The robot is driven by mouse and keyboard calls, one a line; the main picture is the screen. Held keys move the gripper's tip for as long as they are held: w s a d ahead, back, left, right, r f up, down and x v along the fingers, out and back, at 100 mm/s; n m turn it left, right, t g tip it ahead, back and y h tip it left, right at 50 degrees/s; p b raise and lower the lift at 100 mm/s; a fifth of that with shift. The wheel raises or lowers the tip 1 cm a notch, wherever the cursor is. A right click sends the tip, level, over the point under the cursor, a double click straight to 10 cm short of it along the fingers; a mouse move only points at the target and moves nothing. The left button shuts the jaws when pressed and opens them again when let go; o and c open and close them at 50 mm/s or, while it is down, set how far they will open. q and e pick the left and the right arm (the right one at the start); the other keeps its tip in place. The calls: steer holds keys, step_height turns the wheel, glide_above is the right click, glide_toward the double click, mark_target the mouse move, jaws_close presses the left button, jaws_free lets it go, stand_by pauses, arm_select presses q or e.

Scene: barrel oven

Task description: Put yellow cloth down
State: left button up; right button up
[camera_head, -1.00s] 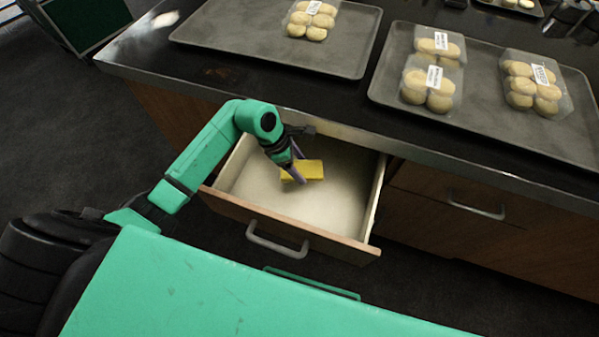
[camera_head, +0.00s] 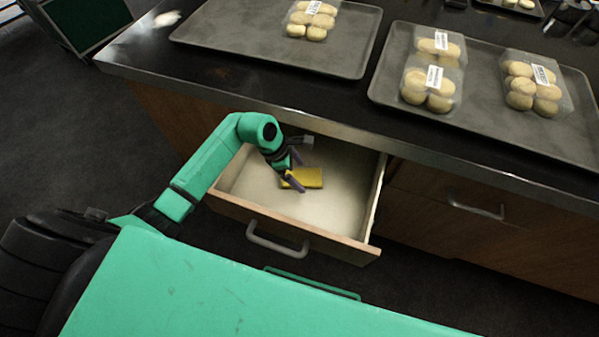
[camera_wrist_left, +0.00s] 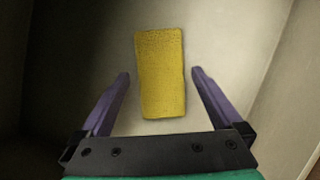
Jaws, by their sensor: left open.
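The yellow cloth (camera_head: 308,177) is a small folded rectangle inside the open drawer (camera_head: 345,205). In the left wrist view the cloth (camera_wrist_left: 161,72) lies lengthwise between and beyond the fingertips, with gaps on both sides. My left gripper (camera_head: 296,172) reaches down into the drawer with its purple fingers spread near the cloth's left end. It also shows in the left wrist view (camera_wrist_left: 160,77), open and apart from the cloth. The cloth appears to rest on the drawer floor. My right gripper does not show.
The dark counter (camera_head: 240,88) overhangs the drawer's back. On it are a left tray (camera_head: 260,50) and a right tray (camera_head: 490,120) with packs of buns (camera_head: 428,88). The drawer front has a metal handle (camera_head: 277,245). A closed drawer with a handle (camera_head: 476,211) is to the right.

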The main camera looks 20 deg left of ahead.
arm_select(q)
steer(key=v, duration=1.1)
steer(key=shift+r, duration=0.2)
steer(key=shift+s, duration=0.1)
